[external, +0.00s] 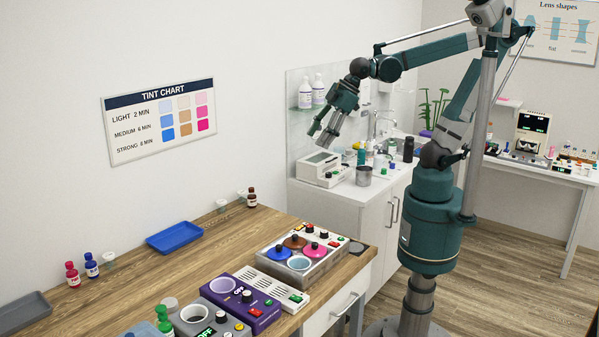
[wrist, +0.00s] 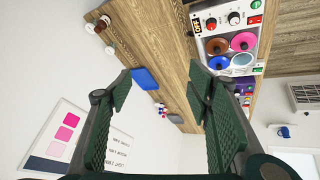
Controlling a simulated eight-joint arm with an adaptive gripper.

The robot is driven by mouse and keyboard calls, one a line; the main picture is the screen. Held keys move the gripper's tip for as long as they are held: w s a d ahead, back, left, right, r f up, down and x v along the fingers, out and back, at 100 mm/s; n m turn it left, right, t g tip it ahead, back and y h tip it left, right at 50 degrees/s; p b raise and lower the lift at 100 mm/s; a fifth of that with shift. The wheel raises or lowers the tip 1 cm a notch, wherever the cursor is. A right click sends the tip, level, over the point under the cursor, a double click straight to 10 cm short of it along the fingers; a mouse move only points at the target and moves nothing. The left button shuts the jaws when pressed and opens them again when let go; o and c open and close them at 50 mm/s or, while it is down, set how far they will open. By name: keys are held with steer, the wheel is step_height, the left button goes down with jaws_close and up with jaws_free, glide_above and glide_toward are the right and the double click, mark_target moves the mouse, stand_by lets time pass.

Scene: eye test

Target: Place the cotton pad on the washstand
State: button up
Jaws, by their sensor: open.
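I cannot make out the cotton pad for certain in either view. The washstand (external: 345,222) is a white cabinet against the back wall in the external view, with a tap (external: 379,125) at its far side. My gripper (external: 322,138) hangs above the washstand's left part, over a white device (external: 322,169), apart from it. In the wrist view my gripper (wrist: 160,78) has its two green fingers wide apart with nothing between them. The wrist view looks toward the wooden counter and the wall; the washstand does not show there.
The wooden counter (external: 217,257) holds a blue tray (external: 174,237), small bottles, a purple device (external: 240,297) and a unit with coloured lids (external: 303,254). A grey cup (external: 364,176) and several bottles stand on the washstand. Bare wood lies between the blue tray and the devices.

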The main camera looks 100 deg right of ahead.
steer(key=w+a+r+n+g, duration=0.1)
steer(key=w+a+n, duration=0.5)
steer(key=w, duration=0.8)
steer(key=w+a+n+g, duration=0.1)
steer(key=w+a+n, duration=0.45)
steer(key=w, duration=0.75)
steer(key=n+g+h+b, duration=0.2)
steer(key=n, duration=1.1)
glide_above(174, 304)
steer(key=f, duration=3)
steer(key=shift+s+f, duration=0.25)
steer(key=shift+f, duration=0.15)
steer(key=shift+a+f, duration=0.2)
steer(key=shift+f, duration=0.15)
steer(key=shift+x, duration=1.25)
